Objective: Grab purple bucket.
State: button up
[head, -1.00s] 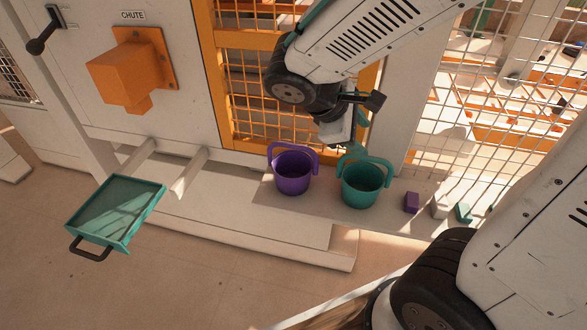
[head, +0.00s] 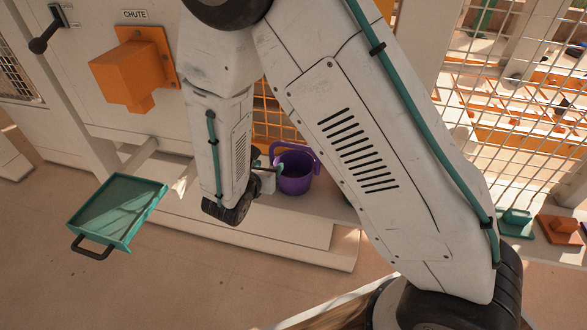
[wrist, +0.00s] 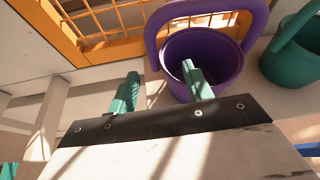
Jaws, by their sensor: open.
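The purple bucket (head: 297,181) stands upright on the pale ledge with its handle raised. In the wrist view the bucket (wrist: 176,82) is just beyond my gripper (wrist: 160,82), slightly right of centre. My gripper's teal fingers are spread apart and hold nothing. The right finger overlaps the bucket's opening and the left finger is outside its left side. Whether either touches the bucket cannot be told. In the head view my gripper (head: 272,170) is at the bucket's left side, partly hidden by my wrist.
A teal bucket (wrist: 286,68) stands close to the right of the purple one; my arm mostly hides it in the head view. An orange mesh frame (wrist: 88,47) rises behind the ledge. A teal tray (head: 117,213) and an orange chute (head: 128,75) are at left.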

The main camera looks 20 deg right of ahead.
aim_at(273, 162)
jog(key=x, duration=0.5)
jog(key=shift+w+f, duration=0.2)
jog(key=shift+c, duration=0.3)
jog(key=c, duration=1)
